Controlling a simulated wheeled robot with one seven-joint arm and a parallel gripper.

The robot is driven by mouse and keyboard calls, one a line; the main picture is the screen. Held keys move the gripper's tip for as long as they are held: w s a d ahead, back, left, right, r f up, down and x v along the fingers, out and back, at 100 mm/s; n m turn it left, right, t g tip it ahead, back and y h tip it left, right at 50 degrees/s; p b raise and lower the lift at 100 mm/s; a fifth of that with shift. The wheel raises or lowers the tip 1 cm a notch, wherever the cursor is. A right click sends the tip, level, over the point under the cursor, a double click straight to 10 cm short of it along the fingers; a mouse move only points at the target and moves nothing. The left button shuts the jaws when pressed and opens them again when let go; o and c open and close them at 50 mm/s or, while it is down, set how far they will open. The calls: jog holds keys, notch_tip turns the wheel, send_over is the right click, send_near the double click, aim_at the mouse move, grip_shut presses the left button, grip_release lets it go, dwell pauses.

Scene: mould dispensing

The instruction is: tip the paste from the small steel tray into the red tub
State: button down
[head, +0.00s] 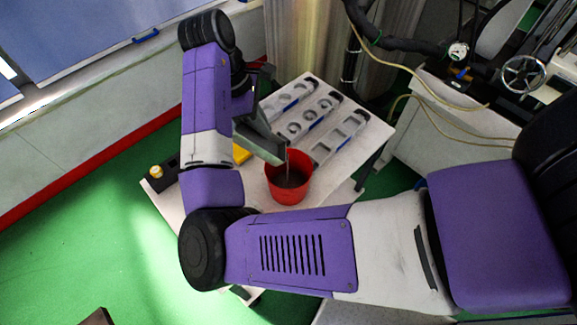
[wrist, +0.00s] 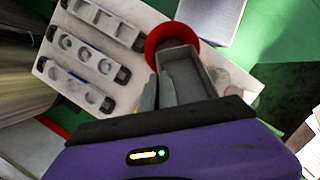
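The small steel tray (head: 262,139) is a grey, narrow open trough, tilted down toward the red tub. My gripper (head: 247,108) is shut on it and holds it above the table; in the head view my arm hides most of the fingers. The red tub (head: 289,190) stands upright on the table, below the tray's low end. A thin dark stream shows between the tray's end and the tub, and grey-brown paste lies in the tub. In the wrist view the tray (wrist: 188,76) extends from my gripper (wrist: 158,90) over the red tub (wrist: 158,37), covering part of it.
Three pale mould strips (head: 343,136) with differently shaped cavities lie on the white table (head: 373,133), right of and behind the tub. A yellow item (head: 241,154) lies left of the tub, partly hidden. A dark box with a yellow knob (head: 157,172) stands at the table's left corner.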

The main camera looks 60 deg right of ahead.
jog(key=shift+s+d+r+t+y, duration=0.25)
jog(key=shift+s+r+t+y, duration=0.2)
jog(key=shift+t, duration=0.35)
jog(key=shift+f, duration=0.1)
jog(key=shift+s+d+r+t+y, duration=0.1)
jog(key=shift+s+d+t+y, duration=0.15)
jog(key=shift+t, duration=0.2)
jog(key=shift+s+d+r+t+y, duration=0.1)
jog(key=shift+s+t+y, duration=0.1)
jog(key=shift+s+t, duration=0.2)
jog(key=shift+s+d+r+t+y, duration=0.1)
jog(key=shift+s+d+t+y, duration=0.1)
jog(key=shift+s+t+y, duration=0.25)
jog(key=shift+s+d+t, duration=0.1)
jog(key=shift+d+t, duration=0.05)
jog(key=shift+t, duration=0.25)
jog(key=shift+s, duration=0.1)
